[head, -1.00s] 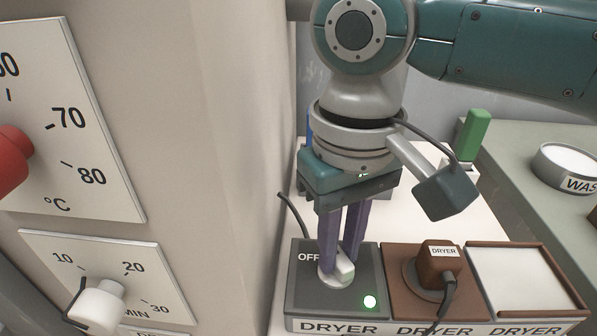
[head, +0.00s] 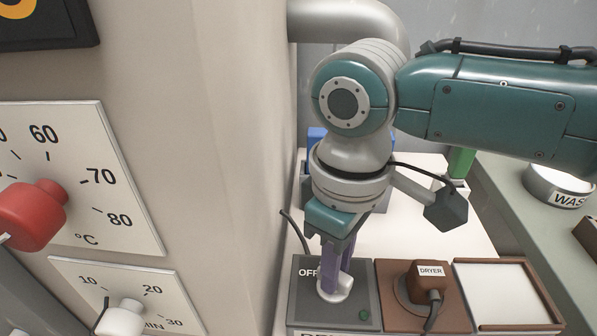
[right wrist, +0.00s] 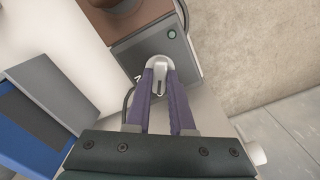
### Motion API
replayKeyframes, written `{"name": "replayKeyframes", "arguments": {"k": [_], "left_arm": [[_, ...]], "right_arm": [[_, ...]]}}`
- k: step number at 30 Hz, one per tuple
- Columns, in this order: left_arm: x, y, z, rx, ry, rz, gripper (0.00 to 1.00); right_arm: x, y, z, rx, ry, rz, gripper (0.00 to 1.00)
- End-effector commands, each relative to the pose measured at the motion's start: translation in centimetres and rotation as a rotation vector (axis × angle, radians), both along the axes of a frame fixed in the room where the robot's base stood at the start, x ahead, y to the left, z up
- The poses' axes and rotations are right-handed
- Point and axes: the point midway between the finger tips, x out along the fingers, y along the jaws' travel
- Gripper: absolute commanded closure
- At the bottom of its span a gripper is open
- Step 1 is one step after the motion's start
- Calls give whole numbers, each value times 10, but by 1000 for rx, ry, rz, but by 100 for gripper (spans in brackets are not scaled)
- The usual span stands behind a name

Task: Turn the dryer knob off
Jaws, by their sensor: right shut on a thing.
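The white dryer knob (head: 345,287) sits on a dark grey switch box (head: 362,270) with the word OFF at its upper left. My right gripper (head: 333,284) points down, with its purple fingers shut on the knob. The right wrist view also shows the knob (right wrist: 159,78) between the two fingers (right wrist: 160,90). The small round lamp (head: 364,314) on the box is dark green and unlit. My left gripper is not in view.
A brown socket with a plug marked DRYER (head: 430,285) and a brown-framed white tray (head: 502,291) adjoin the box on the right. A beige wall with a red knob (head: 35,212) and a white timer knob (head: 122,318) stands at left. A labelled bowl (head: 556,187) is far right.

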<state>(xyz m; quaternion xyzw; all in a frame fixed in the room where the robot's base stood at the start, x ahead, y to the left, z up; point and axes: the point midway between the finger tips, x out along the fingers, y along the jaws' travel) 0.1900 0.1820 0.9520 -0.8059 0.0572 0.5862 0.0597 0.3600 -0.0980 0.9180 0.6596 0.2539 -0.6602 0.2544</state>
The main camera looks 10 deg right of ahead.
Motion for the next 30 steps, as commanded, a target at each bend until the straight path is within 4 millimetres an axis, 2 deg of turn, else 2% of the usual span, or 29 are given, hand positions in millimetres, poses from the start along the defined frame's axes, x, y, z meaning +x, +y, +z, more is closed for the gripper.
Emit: {"name": "replayKeyframes", "arguments": {"k": [4, 16, 30], "left_arm": [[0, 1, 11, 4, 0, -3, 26], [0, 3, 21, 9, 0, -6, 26], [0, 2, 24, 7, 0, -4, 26]], "right_arm": [[0, 0, 3, 1, 1, 136, 100], [0, 1, 1, 2, 0, 440, 100], [0, 1, 1, 3, -1, 570, 100]]}}
